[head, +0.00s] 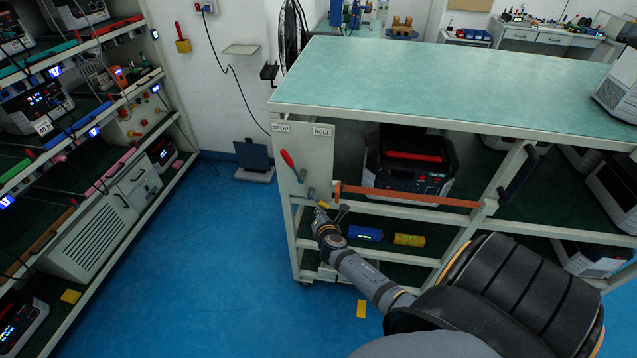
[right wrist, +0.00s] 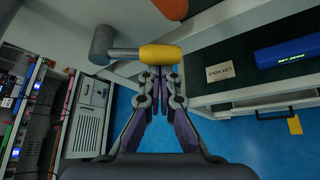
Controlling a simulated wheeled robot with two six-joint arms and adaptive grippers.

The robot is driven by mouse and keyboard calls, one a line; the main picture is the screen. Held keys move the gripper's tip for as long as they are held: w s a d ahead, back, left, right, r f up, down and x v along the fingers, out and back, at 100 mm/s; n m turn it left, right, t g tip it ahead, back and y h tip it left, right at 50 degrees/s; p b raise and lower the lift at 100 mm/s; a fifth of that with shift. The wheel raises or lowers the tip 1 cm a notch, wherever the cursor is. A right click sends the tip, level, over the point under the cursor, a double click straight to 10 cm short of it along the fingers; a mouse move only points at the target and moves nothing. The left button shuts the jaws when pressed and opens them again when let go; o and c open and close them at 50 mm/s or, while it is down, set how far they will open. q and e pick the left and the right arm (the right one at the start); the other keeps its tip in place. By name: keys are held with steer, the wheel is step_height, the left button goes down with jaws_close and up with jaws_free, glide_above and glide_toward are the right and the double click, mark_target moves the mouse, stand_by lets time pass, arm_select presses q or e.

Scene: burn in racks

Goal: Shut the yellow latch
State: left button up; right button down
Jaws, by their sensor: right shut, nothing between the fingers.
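The yellow latch (head: 323,204) is on the left end of the green-topped cart, below the STOP and ROLL labels. In the right wrist view its yellow grip (right wrist: 161,54) lies crosswise, joined by a rod to a grey round pivot (right wrist: 101,45) on the left. My right gripper (head: 322,214) is shut and empty, just at the latch. In the right wrist view its fingertips (right wrist: 160,72) meet right beside the yellow grip; I cannot tell whether they touch it. My left gripper is not in view.
An orange bar (head: 410,195) crosses the cart's bay in front of a dark instrument (head: 408,165). A red-handled lever (head: 288,159) is above the latch. Blue (head: 365,234) and yellow (head: 409,240) boxes sit on the lower shelf.

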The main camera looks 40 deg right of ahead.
steer(key=shift+w, duration=0.1)
steer(key=shift+w+a+r, duration=0.1)
steer(key=shift+w+a, duration=0.4)
steer(key=shift+w, duration=0.05)
